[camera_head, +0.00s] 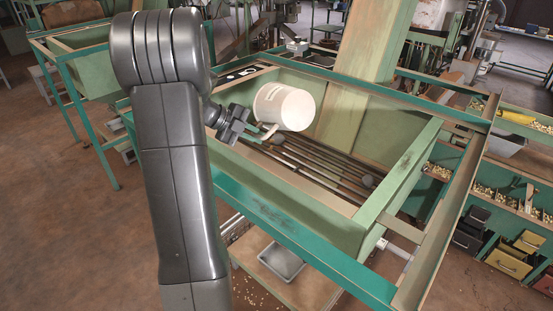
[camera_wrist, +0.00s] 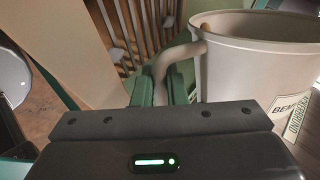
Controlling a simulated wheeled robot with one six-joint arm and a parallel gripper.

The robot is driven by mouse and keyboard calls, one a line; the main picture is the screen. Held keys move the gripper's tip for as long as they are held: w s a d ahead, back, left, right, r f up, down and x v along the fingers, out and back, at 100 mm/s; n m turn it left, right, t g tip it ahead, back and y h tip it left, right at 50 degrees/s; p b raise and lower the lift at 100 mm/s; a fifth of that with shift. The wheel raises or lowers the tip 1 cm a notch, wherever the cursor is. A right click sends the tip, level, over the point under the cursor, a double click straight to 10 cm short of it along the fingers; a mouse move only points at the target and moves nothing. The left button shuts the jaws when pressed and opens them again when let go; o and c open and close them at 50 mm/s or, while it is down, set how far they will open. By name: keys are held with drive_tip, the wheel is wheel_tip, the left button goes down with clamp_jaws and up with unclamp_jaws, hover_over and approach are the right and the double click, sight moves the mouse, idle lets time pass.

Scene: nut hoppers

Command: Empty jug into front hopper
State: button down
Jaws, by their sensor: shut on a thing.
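A cream jug (camera_head: 290,107) is held tilted on its side above the near green hopper (camera_head: 405,180), inside its outline in the head view. My gripper (camera_head: 264,133) is shut on the jug's handle. In the wrist view the fingers (camera_wrist: 162,88) close on the handle (camera_wrist: 178,56), and the jug (camera_wrist: 250,68) with a printed label fills the right side. The hopper floor has dark parallel bars (camera_head: 315,165), also visible in the wrist view (camera_wrist: 135,25). The jug's contents cannot be made out.
A teal frame (camera_head: 275,232) surrounds the hopper, and a green post (camera_head: 365,45) rises behind it. A grey tray (camera_head: 281,262) sits below. Another green hopper (camera_head: 95,70) stands at the back left. Shelves with bins (camera_head: 510,260) stand at the right. Brown floor (camera_head: 60,220) is open at left.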

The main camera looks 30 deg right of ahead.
drive_tip(key=shift+w+r+g, duration=0.1)
drive_tip(key=shift+w+g, duration=0.05)
drive_tip(key=shift+g, duration=0.15)
idle(0.4)
